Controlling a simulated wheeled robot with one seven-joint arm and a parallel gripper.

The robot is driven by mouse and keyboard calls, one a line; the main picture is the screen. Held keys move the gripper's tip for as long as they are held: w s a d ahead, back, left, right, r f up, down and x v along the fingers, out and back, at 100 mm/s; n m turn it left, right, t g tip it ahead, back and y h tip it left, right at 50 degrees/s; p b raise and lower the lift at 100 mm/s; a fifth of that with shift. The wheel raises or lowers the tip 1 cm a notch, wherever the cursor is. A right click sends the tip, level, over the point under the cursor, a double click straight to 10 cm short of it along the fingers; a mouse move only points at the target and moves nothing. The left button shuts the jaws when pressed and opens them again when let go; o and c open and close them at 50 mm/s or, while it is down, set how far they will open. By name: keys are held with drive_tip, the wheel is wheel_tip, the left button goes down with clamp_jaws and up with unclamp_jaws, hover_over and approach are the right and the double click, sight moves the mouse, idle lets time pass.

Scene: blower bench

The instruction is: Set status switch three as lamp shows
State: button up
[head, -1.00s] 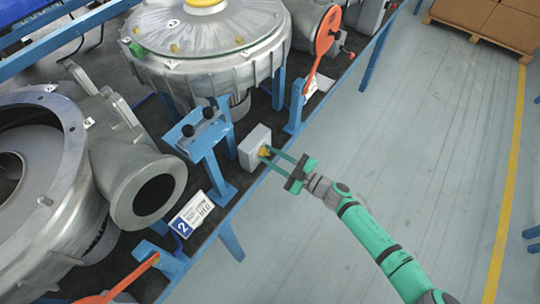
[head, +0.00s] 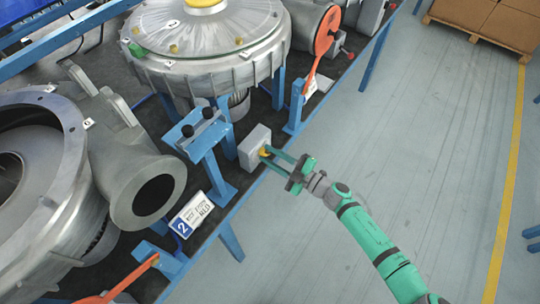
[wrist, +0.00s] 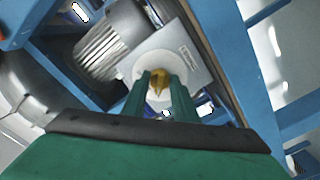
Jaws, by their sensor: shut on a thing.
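A light grey switch box (head: 254,146) sits at the bench's front edge, beside a blue stand. Its yellow knob (head: 264,152) faces the aisle. My gripper (head: 268,153) is shut on the knob, with its green fingers on either side. In the wrist view the knob (wrist: 158,82) shows between the fingertips, in front of a round pale disc on the box (wrist: 186,58). A small label on the box is too small to read, so I cannot tell its number. Two dark round parts (head: 198,122) top the blue stand; I see no clearly lit lamp.
A placard marked 2 (head: 192,214) stands left of the box. Large grey blower housings (head: 205,45) fill the bench behind. An orange lever (head: 325,32) stands to the right and another orange part (head: 135,278) at lower left. The aisle floor (head: 420,130) is clear.

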drive_tip(key=o, duration=1)
drive_tip(key=shift+o, duration=0.2)
drive_tip(key=v, duration=1.1)
